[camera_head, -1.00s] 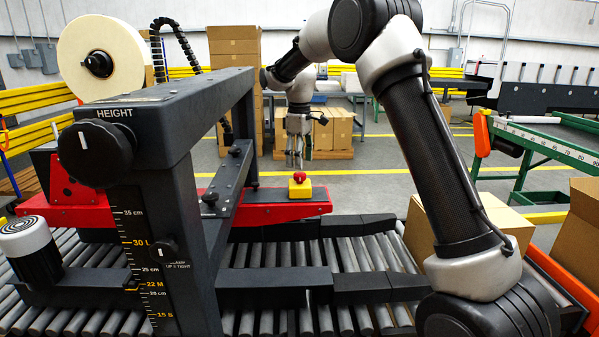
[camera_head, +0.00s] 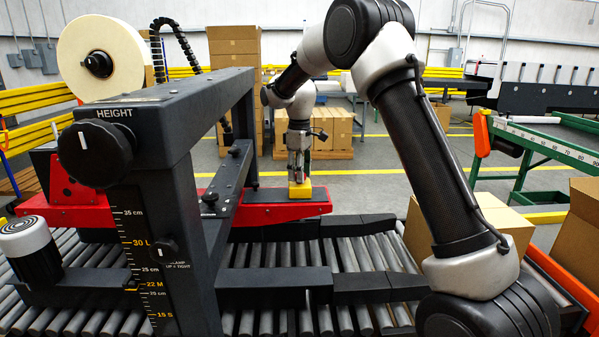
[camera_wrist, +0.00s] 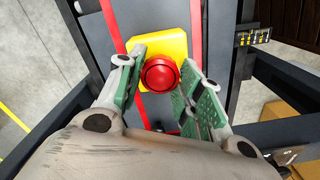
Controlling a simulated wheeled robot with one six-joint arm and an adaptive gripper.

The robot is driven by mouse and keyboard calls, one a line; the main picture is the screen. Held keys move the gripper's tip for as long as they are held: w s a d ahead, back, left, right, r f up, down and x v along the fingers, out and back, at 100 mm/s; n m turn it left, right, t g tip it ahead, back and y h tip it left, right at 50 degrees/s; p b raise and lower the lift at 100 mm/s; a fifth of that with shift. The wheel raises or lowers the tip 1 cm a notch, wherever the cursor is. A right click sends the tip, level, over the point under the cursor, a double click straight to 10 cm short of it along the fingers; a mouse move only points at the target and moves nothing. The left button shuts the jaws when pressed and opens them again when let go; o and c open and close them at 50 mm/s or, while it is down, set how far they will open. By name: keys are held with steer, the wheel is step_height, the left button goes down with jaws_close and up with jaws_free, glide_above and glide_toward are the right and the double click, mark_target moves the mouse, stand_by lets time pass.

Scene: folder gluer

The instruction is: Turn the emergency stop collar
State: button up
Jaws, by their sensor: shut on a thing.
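The emergency stop is a yellow box (camera_head: 300,190) on the end of a red machine beam in the head view. In the wrist view its round red knob (camera_wrist: 160,74) sits on the yellow base (camera_wrist: 172,46), near the middle. My gripper (camera_head: 299,176) points down over the box in the head view and hides the red knob there. In the wrist view my gripper's green-padded fingers (camera_wrist: 160,70) stand on either side of the red knob, shut on it. The collar cannot be told apart from the knob.
A dark frame with a HEIGHT knob (camera_head: 95,152) stands at the left, close to the arm. A roller conveyor (camera_head: 270,255) runs below. An open cardboard box (camera_head: 480,228) is at the right. Stacked cartons (camera_head: 235,75) stand behind.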

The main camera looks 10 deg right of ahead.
steer(key=shift+m, duration=0.3)
steer(key=m, duration=0.9)
stand_by(0.6)
